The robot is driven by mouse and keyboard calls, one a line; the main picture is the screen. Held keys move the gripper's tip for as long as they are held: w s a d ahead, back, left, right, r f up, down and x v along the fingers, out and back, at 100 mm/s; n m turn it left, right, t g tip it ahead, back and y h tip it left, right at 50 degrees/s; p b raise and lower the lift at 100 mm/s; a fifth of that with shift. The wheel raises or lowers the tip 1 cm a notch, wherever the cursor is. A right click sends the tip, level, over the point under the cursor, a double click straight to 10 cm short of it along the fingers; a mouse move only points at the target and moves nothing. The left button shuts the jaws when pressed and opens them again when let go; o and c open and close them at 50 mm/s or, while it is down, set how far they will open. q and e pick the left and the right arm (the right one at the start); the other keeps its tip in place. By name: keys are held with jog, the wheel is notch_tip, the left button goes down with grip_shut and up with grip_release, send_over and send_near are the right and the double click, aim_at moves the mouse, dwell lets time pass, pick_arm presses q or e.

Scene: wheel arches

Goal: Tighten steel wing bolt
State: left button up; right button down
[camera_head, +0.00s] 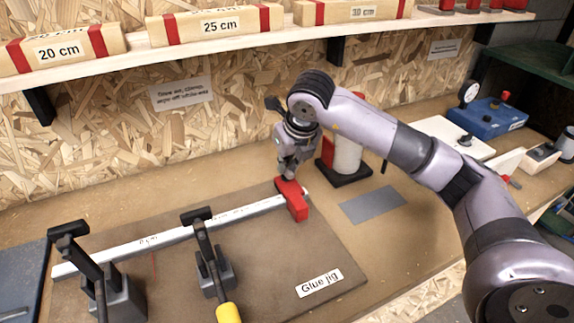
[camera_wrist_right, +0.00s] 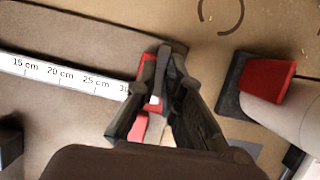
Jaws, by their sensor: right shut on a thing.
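A red stop block (camera_head: 293,201) sits at the right end of the white ruler (camera_head: 215,224) on the glue jig (camera_head: 290,256). My right gripper (camera_head: 287,179) points down onto the top of the block at its far end. The right wrist view shows the red block (camera_wrist_right: 139,127) below and between the fingers (camera_wrist_right: 158,78), which are closed together. The steel wing bolt is not clearly visible; the fingertips hide the spot they grip. A small pale bit (camera_wrist_right: 155,99) shows beside the fingers. My left gripper is not in view.
Two black toggle clamps stand along the ruler, one (camera_head: 208,250) with a yellow handle. A white cylinder on a black stand (camera_head: 347,155) is close behind the right gripper. A grey plate (camera_head: 372,204) lies right of the jig. A shelf (camera_head: 190,50) with wooden blocks runs above.

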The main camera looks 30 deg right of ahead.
jog(key=shift+w+r, duration=0.15)
jog(key=shift+r, duration=0.2)
jog(key=c, duration=2.1)
grip_release()
jog(key=o, duration=0.4)
jog(key=shift+f, duration=0.2)
jog(key=shift+s+r, duration=0.1)
jog(key=shift+s, duration=0.1)
jog(key=v, duration=1.1)
jog(key=shift+s+r, duration=0.2)
jog(key=shift+r, duration=0.15)
jog(key=shift+r, duration=0.1)
